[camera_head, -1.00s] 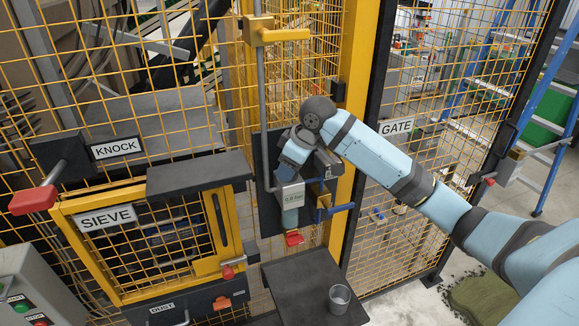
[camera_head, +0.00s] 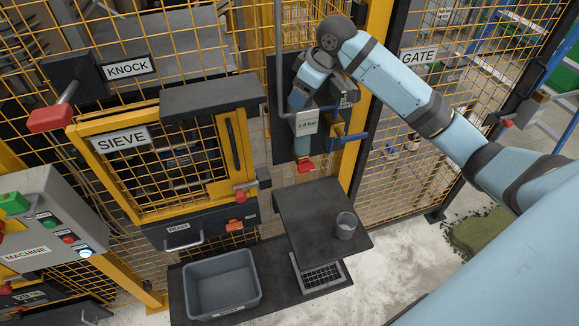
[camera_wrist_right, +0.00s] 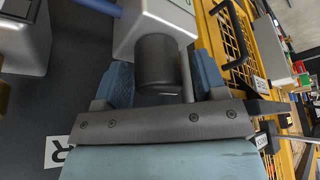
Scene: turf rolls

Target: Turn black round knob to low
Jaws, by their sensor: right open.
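The black round knob (camera_wrist_right: 157,62) is a dark cylinder sticking out of a light grey regulator box (camera_wrist_right: 150,22) in the right wrist view. My right gripper (camera_wrist_right: 160,80) is open, with one blue finger on each side of the knob. I cannot tell whether either finger touches it. In the head view my right gripper (camera_head: 301,92) is at the dark panel, just above the grey box (camera_head: 307,123) that reads "0.0 bar"; the knob is hidden there. No low mark is readable. My left gripper is not in view.
A grey bin (camera_head: 222,285) stands lower. The sieve cabinet (camera_head: 160,165) is at left.

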